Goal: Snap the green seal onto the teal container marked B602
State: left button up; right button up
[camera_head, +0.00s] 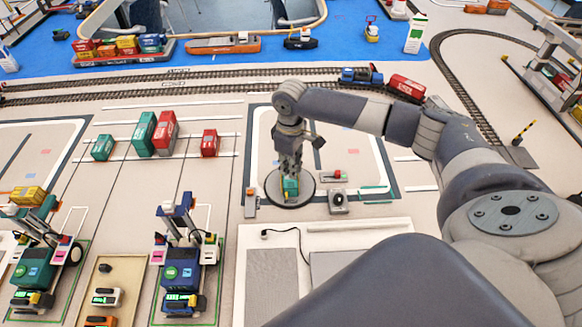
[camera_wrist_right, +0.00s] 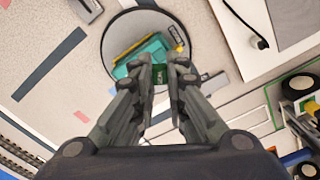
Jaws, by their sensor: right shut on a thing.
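A teal container (camera_head: 291,184) stands on a round dark-rimmed disc (camera_head: 308,197). In the right wrist view the teal container (camera_wrist_right: 143,52) lies on the pale disc (camera_wrist_right: 118,38), with a yellow strip along one side. My right gripper (camera_wrist_right: 162,68) is shut on a small dark green seal (camera_wrist_right: 160,78) with light lettering, right at the container's end. I cannot tell whether the seal touches the container. In the head view my right gripper (camera_head: 290,168) points down over the disc and partly hides the container. I cannot read B602. My left gripper is out of view.
Red and teal containers (camera_head: 165,132) stand in marked lanes to the left. Two toy gantry vehicles (camera_head: 182,265) stand at the lower left. A small grey device (camera_head: 338,202) and a red-and-grey block (camera_head: 334,176) sit right of the disc. Rail tracks (camera_head: 190,88) run behind.

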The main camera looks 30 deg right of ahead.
aim_at(291, 185)
jog(key=shift+f+b, duration=0.7)
jog(key=shift+f, duration=0.05)
jog(key=f+b, duration=0.1)
jog(key=b, duration=0.1)
jog(key=shift+f+b, duration=0.3)
jog(key=shift+f, duration=0.8)
jog(key=shift+p, duration=0.5)
jog(key=shift+p, duration=0.65)
jog(key=shift+f, duration=0.35)
dwell(0.5)
jog(key=o, duration=0.8)
jog(key=shift+o, duration=0.2)
